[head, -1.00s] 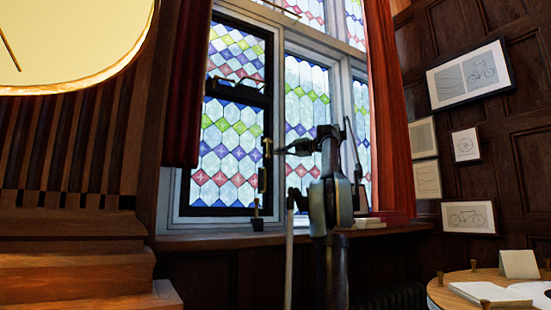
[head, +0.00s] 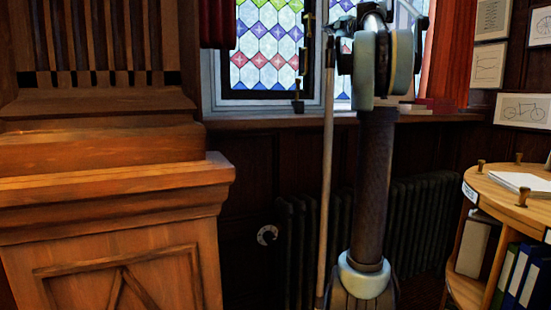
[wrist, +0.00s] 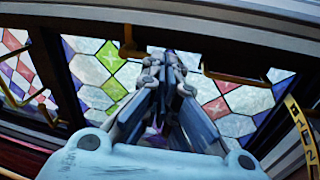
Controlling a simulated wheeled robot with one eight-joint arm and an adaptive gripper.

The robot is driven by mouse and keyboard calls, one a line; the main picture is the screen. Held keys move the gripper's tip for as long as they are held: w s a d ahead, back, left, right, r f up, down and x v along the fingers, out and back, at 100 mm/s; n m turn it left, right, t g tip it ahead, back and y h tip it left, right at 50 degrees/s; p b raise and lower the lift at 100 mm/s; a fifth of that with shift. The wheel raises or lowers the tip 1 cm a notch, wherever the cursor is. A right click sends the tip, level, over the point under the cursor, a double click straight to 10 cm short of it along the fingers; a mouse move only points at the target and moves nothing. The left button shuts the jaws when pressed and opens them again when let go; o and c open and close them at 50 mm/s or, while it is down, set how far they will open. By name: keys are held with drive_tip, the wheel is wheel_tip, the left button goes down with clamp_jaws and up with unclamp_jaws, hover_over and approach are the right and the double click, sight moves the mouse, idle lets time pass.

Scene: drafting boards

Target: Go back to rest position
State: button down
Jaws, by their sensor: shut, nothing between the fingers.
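My gripper (wrist: 168,62) shows in the wrist view with its fingers drawn together and nothing held between them. It is in front of the stained-glass window, which shows in the wrist view (wrist: 98,97) and in the head view (head: 267,48). Dark window frame bars and brass-coloured fittings (wrist: 133,45) lie around and beyond the fingertips. I cannot tell whether the fingers touch any of them.
A wooden cabinet (head: 120,182) stands at the left. A thin pole (head: 327,170) stands beside my arm. A dark radiator (head: 418,220) is under the sill (head: 270,121). A round wooden table (head: 500,190) with papers and binders on a shelf below is at the right.

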drive_tip(key=s+d+f+m+g+h, duration=0.25)
drive_tip(key=s+f+m+h, duration=0.3)
drive_tip(key=f, duration=0.65)
drive_tip(key=s+d+f+m+g+h, duration=0.1)
drive_tip(key=s+d+f+m+h, duration=0.25)
drive_tip(key=s+f+m, duration=0.6)
drive_tip(key=s+d+f+m+g+h, duration=0.25)
drive_tip(key=s+f+h, duration=0.2)
drive_tip(key=f, duration=1.05)
drive_tip(key=s+a+f+m+g+y, duration=0.1)
drive_tip(key=s+a+f+g, duration=0.2)
drive_tip(key=s+f, duration=0.8)
drive_tip(key=s+a+f+m+g+y, duration=0.1)
drive_tip(key=s+a+f, duration=0.4)
drive_tip(key=s+f, duration=0.6)
drive_tip(key=s+a+f+m+g+y, duration=0.2)
drive_tip(key=s+a+f+g, duration=0.3)
drive_tip(key=s+f, duration=0.6)
wheel_tip(320, 180, down, 10)
drive_tip(key=shift+r+g+y, duration=0.2)
drive_tip(key=shift+g+y, duration=0.15)
drive_tip(key=shift+g, duration=0.05)
drive_tip(key=shift+w+f, duration=0.2)
drive_tip(key=shift+w, duration=0.3)
